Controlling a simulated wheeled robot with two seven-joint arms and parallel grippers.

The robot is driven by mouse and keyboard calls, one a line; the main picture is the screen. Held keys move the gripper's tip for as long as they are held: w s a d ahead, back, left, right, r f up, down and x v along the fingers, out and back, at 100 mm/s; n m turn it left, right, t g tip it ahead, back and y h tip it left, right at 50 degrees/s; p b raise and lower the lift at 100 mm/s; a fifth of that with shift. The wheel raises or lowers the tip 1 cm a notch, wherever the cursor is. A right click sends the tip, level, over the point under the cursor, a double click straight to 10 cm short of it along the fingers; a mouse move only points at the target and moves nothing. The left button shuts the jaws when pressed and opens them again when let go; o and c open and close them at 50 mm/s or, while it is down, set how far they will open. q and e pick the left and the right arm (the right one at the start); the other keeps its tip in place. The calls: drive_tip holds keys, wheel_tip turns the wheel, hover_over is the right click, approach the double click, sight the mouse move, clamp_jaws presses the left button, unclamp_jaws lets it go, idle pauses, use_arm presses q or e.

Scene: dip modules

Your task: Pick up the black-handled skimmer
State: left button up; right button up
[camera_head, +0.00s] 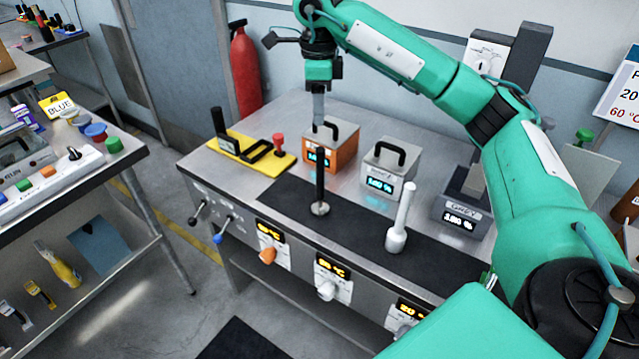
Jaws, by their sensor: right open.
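The black-handled skimmer (320,180) stands upright on the dark mat (285,197) on the metal bench, with its black handle up and a small metallic head at the bottom. My right gripper (319,122) points straight down above it, its grey fingers in line with the top of the handle. The gripper is open, and I see nothing held in it. The exact gap between fingertips and handle top is hard to tell. A white-handled tool (400,220) stands upright on the same mat to the right. My left gripper is not in view.
Behind the mat stand an orange box (345,160), a silver box (372,183) and a dark grey box (458,213), with displays. A yellow tray (222,152) lies at the bench's left. A red extinguisher (244,70) stands behind. The mat left of the skimmer is clear.

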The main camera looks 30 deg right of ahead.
sight(320, 159)
drive_tip(key=shift+s+a+f, duration=0.15)
drive_tip(key=shift+s+f, duration=0.1)
drive_tip(key=shift+f, duration=0.05)
wheel_tip(320, 159, down, 7)
drive_tip(key=shift+r+p, duration=0.1)
drive_tip(key=shift+p, duration=0.25)
drive_tip(key=shift+s+a+f, duration=0.1)
drive_tip(key=shift+f, duration=0.25)
drive_tip(key=shift+s+f+p, duration=0.1)
drive_tip(key=shift+f+p, duration=0.2)
drive_tip(key=shift+f, duration=0.05)
wheel_tip(320, 159, down, 4)
drive_tip(key=shift+s+r+p, duration=0.1)
drive_tip(key=shift+r+p, duration=0.1)
drive_tip(key=shift+p, duration=0.4)
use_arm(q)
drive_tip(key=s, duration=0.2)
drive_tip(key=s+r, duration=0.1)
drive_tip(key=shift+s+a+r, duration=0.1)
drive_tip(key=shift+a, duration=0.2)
use_arm(e)
drive_tip(key=shift+f, duration=0.45)
drive_tip(key=c, duration=1)
